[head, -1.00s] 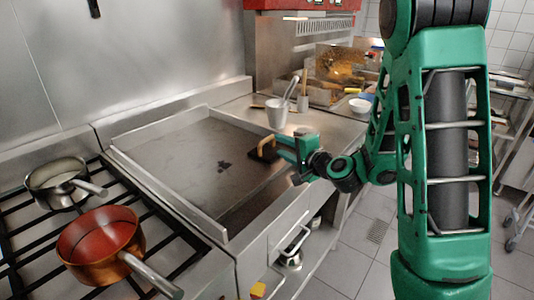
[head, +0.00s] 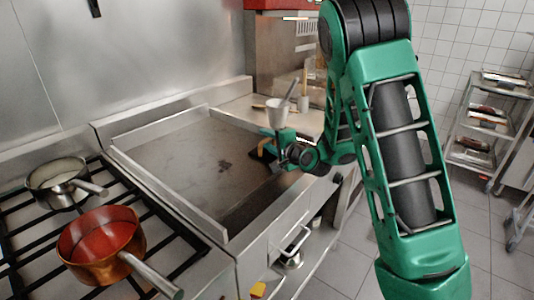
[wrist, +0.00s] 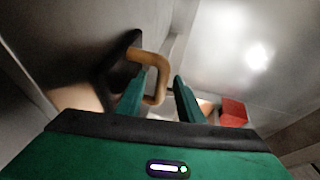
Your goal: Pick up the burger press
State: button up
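The burger press, with a tan looped handle (head: 262,149) and a dark base, is at the right edge of the griddle (head: 190,160), partly covered by my gripper in the head view. In the wrist view its handle (wrist: 156,66) stands out from the black base (wrist: 118,65). My gripper (wrist: 160,76) has its two green fingers apart, with one side of the handle showing between them. The left finger lies at the loop's opening and the right finger is outside it. I cannot tell whether either finger touches the handle.
A white cup (head: 277,112) with utensils stands on the counter behind the griddle. A copper pan (head: 100,268) and a steel pan (head: 52,190) sit on the burners at left. A wheeled rack (head: 488,125) stands at far right.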

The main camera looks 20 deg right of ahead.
grip_shut()
dwell(1.4)
